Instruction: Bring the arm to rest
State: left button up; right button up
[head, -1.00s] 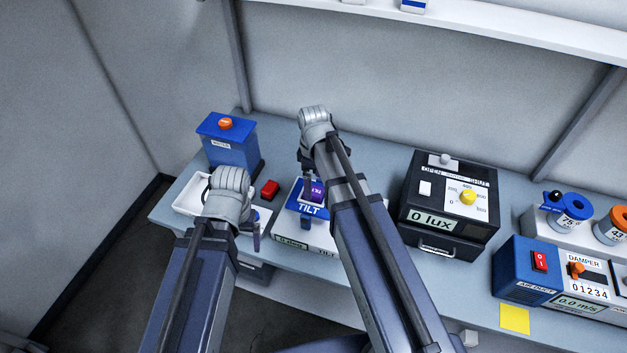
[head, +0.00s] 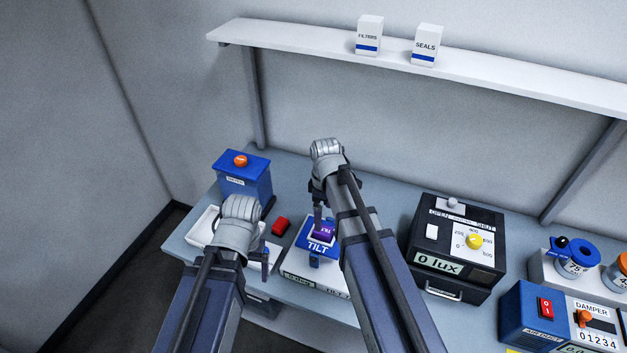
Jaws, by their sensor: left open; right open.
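My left gripper (head: 252,262) is at the left of the bench, over the white tray (head: 203,232) and beside the tilt unit; its wrist hides most of its fingers. My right gripper (head: 320,215) points down just above and behind the purple block (head: 322,233) on the blue TILT plate (head: 317,248). Whether its fingers touch the block I cannot tell. Both grippers are open, and I see nothing held in either.
A blue box with an orange knob (head: 245,178) stands at the back left, and a red block (head: 281,226) lies near the tray. Right of my arms are a black lux box (head: 455,275) and a blue air duct box (head: 532,318). A shelf (head: 480,75) holds two cartons.

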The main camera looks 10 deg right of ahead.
aim_at(323, 229)
jog(key=shift+f, duration=0.15)
notch_tip(323, 229, down, 7)
jog(key=b, duration=0.6)
jog(key=shift+b, duration=0.4)
jog(key=shift+r, duration=0.2)
